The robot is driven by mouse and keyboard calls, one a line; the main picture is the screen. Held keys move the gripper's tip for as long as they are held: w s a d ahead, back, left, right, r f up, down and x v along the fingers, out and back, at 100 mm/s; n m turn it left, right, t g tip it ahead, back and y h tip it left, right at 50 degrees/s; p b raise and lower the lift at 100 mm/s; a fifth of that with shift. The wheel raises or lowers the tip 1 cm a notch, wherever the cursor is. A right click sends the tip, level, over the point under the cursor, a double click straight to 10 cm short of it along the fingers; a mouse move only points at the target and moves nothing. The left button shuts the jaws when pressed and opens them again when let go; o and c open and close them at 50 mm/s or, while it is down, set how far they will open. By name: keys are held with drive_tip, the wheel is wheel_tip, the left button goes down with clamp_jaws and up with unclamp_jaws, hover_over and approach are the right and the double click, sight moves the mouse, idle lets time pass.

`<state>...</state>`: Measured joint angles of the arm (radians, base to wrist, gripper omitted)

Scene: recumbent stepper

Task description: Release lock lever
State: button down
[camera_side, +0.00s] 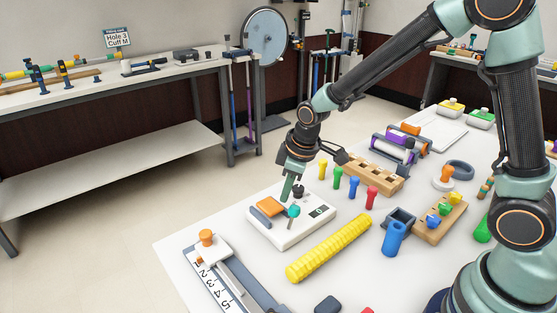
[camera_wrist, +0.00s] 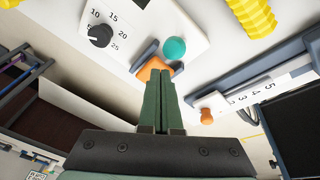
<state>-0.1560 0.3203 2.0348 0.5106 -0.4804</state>
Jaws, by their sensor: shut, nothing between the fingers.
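A white stepper box (camera_side: 289,230) lies on the table in the side view, with a small dark display. It carries an orange pad (camera_side: 269,206), a teal ball knob (camera_side: 294,210) and a black dial knob (camera_side: 298,190). I cannot tell for certain which part is the lock lever. My gripper (camera_side: 286,198) is shut and empty, pointing down over the box between pad and dial. In the wrist view my gripper (camera_wrist: 158,75) has its tips over the orange pad (camera_wrist: 153,68), partly hiding it; the teal ball (camera_wrist: 174,48) is just beyond, to the right. Contact cannot be told.
A yellow ribbed cylinder (camera_side: 329,248) lies right of the box. Colored pegs (camera_side: 354,186) stand behind it, near a wooden block (camera_side: 370,174). A numbered slider board (camera_side: 228,278) with an orange knob (camera_side: 206,237) lies at the front left.

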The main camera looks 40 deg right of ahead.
drive_tip(key=w, duration=0.1)
drive_tip(key=w+a+r, duration=0.1)
drive_tip(key=shift+w+a+r, duration=0.1)
drive_tip(key=shift+w+a, duration=0.2)
drive_tip(key=shift+w, duration=0.05)
drive_tip(key=s+d+r, duration=0.2)
drive_tip(key=d+r, duration=0.4)
drive_tip(key=d, duration=0.1)
drive_tip(key=shift+s+d+h, duration=0.3)
drive_tip(key=shift+s, duration=0.05)
drive_tip(key=shift+r, duration=0.1)
